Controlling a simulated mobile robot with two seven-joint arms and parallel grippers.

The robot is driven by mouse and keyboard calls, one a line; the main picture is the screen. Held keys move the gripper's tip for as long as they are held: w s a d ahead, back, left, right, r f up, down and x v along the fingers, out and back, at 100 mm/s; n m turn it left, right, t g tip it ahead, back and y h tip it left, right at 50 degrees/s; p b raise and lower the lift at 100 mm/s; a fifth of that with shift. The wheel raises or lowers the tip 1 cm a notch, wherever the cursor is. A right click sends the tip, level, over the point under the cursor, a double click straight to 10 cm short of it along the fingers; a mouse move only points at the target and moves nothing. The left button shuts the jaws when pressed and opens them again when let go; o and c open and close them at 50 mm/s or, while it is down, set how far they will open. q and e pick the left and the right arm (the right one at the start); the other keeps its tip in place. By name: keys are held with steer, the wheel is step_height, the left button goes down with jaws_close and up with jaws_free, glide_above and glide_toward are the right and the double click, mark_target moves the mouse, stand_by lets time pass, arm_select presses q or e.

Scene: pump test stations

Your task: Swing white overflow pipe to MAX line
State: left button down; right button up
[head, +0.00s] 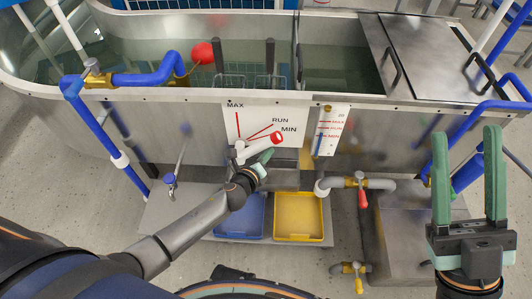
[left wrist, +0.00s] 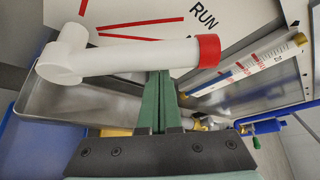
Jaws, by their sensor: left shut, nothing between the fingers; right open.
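The white overflow pipe (head: 257,147) juts from an elbow below a white scale plate (head: 290,115) on the tank front. Its red-ringed end (head: 277,138) points right, just below the MIN line; the MAX line (head: 238,124) stands near upright at the left. In the left wrist view the pipe (left wrist: 130,58) crosses the upper part. My left gripper (head: 268,155) is shut and empty, just under the pipe near its red end; its fingertips (left wrist: 158,74) reach the pipe's lower edge, contact unclear. My right gripper (head: 466,140) is open and empty, far right.
A blue tray (head: 240,222) and a yellow tray (head: 298,216) sit below the plate. A red-handled valve (head: 363,196) is to the right. A sight gauge (head: 329,130) stands beside the plate. Blue pipes flank the tank, with a red ball (head: 203,53) above.

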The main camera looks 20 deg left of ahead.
mark_target(260, 145)
stand_by(0.4)
arm_select(q)
steer(key=shift+s+a+r+n, duration=0.1)
steer(key=shift+a+r+n, duration=0.05)
steer(key=shift+r+n, duration=0.15)
steer(key=shift+a+r+h+b, duration=0.1)
steer(key=shift+a+h+b, duration=0.1)
steer(key=shift+h+b, duration=0.1)
steer(key=shift+a+r+n+t+b, duration=0.35)
steer(key=shift+a+n+t, duration=0.05)
steer(key=shift+s+a+r+n+t+h+b, duration=0.2)
steer(key=shift+a+r+n+h+b, duration=0.1)
steer(key=shift+a+n+b, duration=0.15)
steer(key=shift+s+a+r+n+t+h+b, duration=0.15)
steer(key=shift+a+r+n+t+h+b, duration=0.1)
steer(key=shift+a+n+h+b, duration=0.15)
steer(key=shift+n+t+h, duration=0.3)
steer(key=shift+n+t, duration=0.25)
steer(key=shift+n, duration=0.4)
steer(key=shift+s+a+r, duration=0.2)
steer(key=shift+a+r, duration=0.2)
steer(key=shift+a, duration=0.35)
steer(key=shift+s+a+r, duration=0.25)
steer(key=shift+a+r, duration=0.1)
steer(key=shift+a, duration=0.4)
steer(key=shift+s+a+r, duration=0.2)
steer(key=shift+a+r, duration=0.2)
steer(key=shift+a, duration=0.35)
steer(key=shift+d, duration=0.1)
